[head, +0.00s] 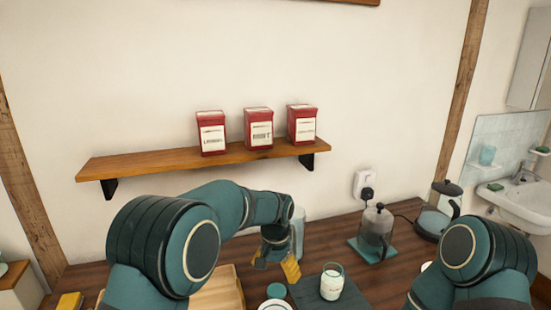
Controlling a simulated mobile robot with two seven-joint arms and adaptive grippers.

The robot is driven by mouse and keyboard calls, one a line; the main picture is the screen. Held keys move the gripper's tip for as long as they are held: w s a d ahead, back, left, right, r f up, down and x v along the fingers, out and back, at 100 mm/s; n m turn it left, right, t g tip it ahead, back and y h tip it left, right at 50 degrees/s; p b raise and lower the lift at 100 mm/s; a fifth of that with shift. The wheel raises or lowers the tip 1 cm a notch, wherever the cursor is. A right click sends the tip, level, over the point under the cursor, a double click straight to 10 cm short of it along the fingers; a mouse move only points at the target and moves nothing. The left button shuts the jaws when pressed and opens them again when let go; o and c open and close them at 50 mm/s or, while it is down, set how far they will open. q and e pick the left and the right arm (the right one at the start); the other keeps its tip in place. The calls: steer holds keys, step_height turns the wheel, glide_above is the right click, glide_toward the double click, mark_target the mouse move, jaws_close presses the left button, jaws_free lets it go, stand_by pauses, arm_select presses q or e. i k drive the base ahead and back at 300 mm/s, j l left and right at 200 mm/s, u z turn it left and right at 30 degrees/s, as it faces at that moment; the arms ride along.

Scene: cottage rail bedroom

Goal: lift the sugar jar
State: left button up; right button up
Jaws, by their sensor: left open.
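A small clear glass jar (331,283) with white contents stands upright on a dark slate-coloured board (311,289) on the wooden counter; I take it to be the sugar jar, though I cannot read a label. My left gripper (276,268) is above the counter, to the left of the jar and apart from it. Its yellow fingertips are spread and hold nothing.
A round teal lid (276,290) and a white dish (273,304) are left of the jar. A glass press (376,231) on a teal mat and a kettle (438,210) stand behind right. A wooden tray (218,292) lies left. A wall shelf (190,159) holds red tins.

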mark_target(332, 274)
steer(key=k, duration=0.85)
